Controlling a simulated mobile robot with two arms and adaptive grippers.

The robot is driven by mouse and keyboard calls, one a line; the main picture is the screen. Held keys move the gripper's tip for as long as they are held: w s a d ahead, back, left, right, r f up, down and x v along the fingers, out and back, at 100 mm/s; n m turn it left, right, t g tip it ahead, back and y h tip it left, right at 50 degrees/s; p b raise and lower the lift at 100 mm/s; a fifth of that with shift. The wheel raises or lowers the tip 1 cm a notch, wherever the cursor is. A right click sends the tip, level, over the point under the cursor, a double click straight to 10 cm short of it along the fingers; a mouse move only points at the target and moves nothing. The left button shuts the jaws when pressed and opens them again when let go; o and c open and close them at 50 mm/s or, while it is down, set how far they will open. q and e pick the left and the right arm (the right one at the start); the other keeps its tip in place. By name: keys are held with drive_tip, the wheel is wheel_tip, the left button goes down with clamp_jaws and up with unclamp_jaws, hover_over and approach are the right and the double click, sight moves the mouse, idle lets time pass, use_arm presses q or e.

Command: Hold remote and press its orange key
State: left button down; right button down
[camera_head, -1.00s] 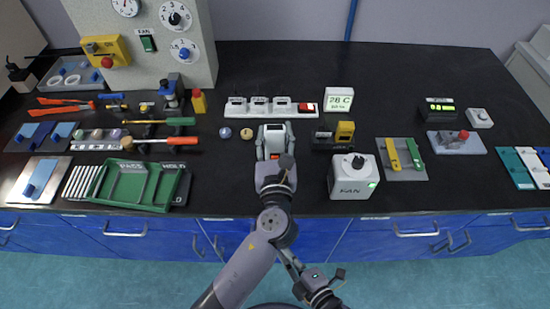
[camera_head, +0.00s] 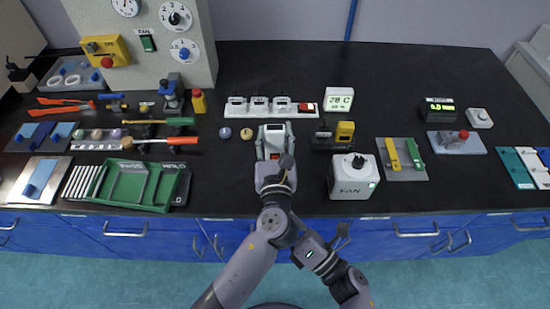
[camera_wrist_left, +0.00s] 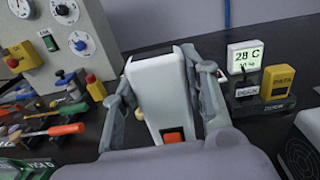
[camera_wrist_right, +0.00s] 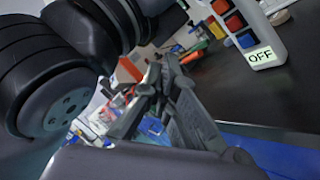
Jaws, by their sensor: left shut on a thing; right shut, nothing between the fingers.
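The remote (camera_head: 275,130) is a white slab with an orange key, at the front middle of the bench in the head view. My left gripper (camera_head: 274,146) is shut on the remote, a finger along each side. In the left wrist view the remote (camera_wrist_left: 160,90) stands tilted between the fingers, its orange key (camera_wrist_left: 173,136) uncovered near its lower end. My right gripper (camera_head: 342,236) is shut and empty, in front of the bench edge, right of and lower than the remote, apart from it. Its closed fingers also show in the right wrist view (camera_wrist_right: 158,84).
The white FAN box (camera_head: 350,180) stands right of the remote. A green tray (camera_head: 135,187) lies to the left. The right wrist view shows a white panel with coloured keys and OFF (camera_wrist_right: 262,57).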

drive_tip(key=w, duration=0.8)
drive_tip(key=shift+w, duration=0.4)
drive_tip(key=shift+w+a, duration=0.1)
drive_tip(key=shift+w, duration=0.05)
idle(1.1)
drive_tip(key=shift+w, duration=0.3)
drive_tip(key=shift+w, duration=0.45)
idle(0.6)
drive_tip(key=shift+s, duration=0.95)
drive_tip(key=shift+s, duration=2.5)
